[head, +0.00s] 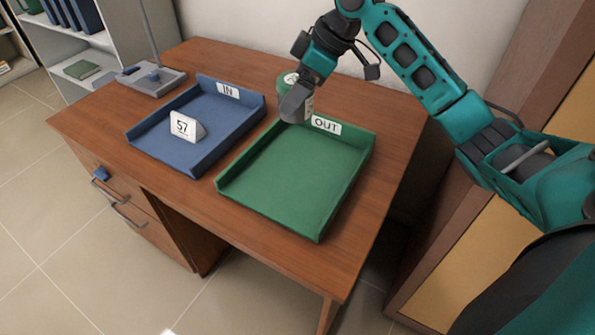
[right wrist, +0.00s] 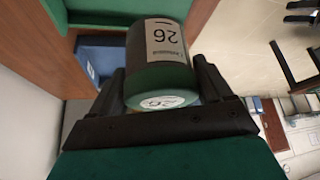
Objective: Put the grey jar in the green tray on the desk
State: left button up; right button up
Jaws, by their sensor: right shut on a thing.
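My right gripper (head: 299,100) is shut on the grey jar, at the back edge of the green tray in the head view. The jar (right wrist: 158,44) has a dark grey body, a green lid and white labels reading 26. The green tray (head: 300,190), marked OUT, lies empty on the wooden desk (head: 385,200). My left gripper is not in view.
A blue tray (head: 165,155) marked IN stands left of the green one, with a white 57 card (head: 187,127) in it. A grey stand (head: 152,80) is at the desk's back left. A wooden cabinet (head: 450,220) stands to the right.

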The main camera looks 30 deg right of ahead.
jog(key=shift+w+a+r, duration=0.2)
jog(key=shift+w+a, duration=0.1)
jog(key=shift+a, duration=0.45)
jog(key=b, duration=0.2)
send_over(290, 180)
notch_tip(290, 180, down, 15)
jog(key=shift+f, duration=0.7)
notch_tip(290, 180, down, 4)
jog(key=shift+r, duration=0.2)
jog(key=o, duration=1.2)
jog(key=shift+f, duration=0.15)
jog(key=shift+c, duration=0.2)
